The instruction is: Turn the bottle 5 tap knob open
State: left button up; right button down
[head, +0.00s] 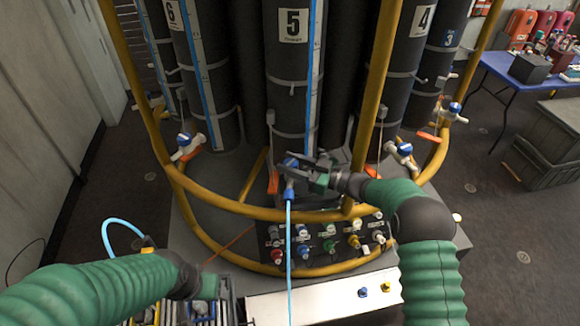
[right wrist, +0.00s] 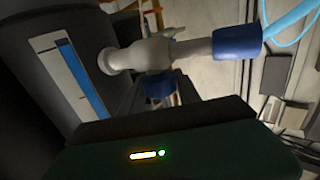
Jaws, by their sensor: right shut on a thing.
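Bottle 5 (head: 285,75), a dark cylinder with a white number label, stands upright in the middle of the rack in the head view. Its tap, with a blue knob (head: 290,162), is low on its front. My right gripper (head: 299,168) reaches in from the right and is shut on the knob, which is partly covered by the fingers. In the right wrist view the pale tap body (right wrist: 165,50) shows with a blue fitting (right wrist: 237,41) and blue hose. My left gripper (head: 212,290) is at the lower left, over a box of parts; its fingers are not clear.
Yellow rails (head: 265,213) curve around the rack in front of the bottles. A panel of coloured knobs (head: 325,240) sits below the tap. The blue hose (head: 289,240) hangs down past it. Neighbouring taps (head: 404,150) stand to both sides. A blue table (head: 525,75) is at right.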

aim_at(291, 161)
jog(key=shift+r, duration=0.15)
dwell(0.3)
jog(key=c, duration=0.9)
grip_release()
jog(key=shift+o, duration=0.2)
jog(key=shift+r, duration=0.1)
jog(key=r+b, duration=0.1)
jog(key=r, duration=0.2)
jog(key=shift+w, duration=0.2)
jog(key=s+r+b, duration=0.1)
jog(key=s, duration=1.5)
jog(key=shift+r, duration=0.25)
jog(key=shift+s, duration=0.1)
